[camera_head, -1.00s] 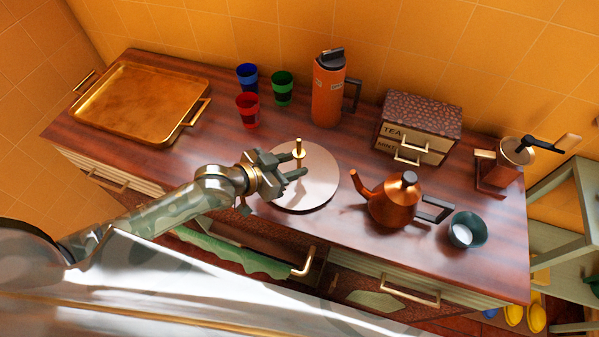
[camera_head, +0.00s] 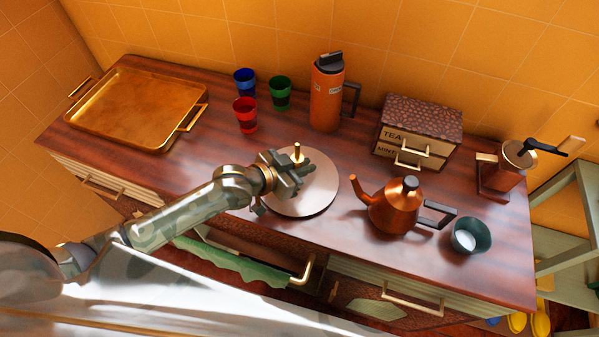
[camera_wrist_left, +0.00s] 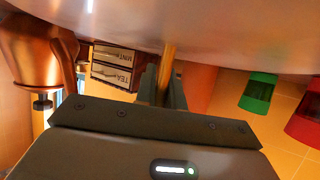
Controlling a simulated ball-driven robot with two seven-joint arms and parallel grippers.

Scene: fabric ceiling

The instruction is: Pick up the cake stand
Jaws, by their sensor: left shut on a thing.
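The cake stand (camera_head: 318,192) is a round, pale silvery plate with a brass post and knob rising from its middle. It is at the centre of the wooden counter in the head view; I cannot tell whether it touches the counter. My left gripper (camera_head: 298,170) reaches over the plate from the left and is shut on the brass post, below the knob. In the left wrist view the picture is upside down: the plate (camera_wrist_left: 235,25) fills the top and the post (camera_wrist_left: 167,72) stands between the fingers. The fingers partly hide the post. My right gripper is not in view.
A copper teapot (camera_head: 394,208) stands close right of the plate, with a dark green bowl (camera_head: 471,233) beyond. Behind are an orange flask (camera_head: 326,95), a tea box (camera_head: 418,130) and coloured cups (camera_head: 246,115). A brass tray (camera_head: 138,105) lies left. The drawer below (camera_head: 260,245) is open.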

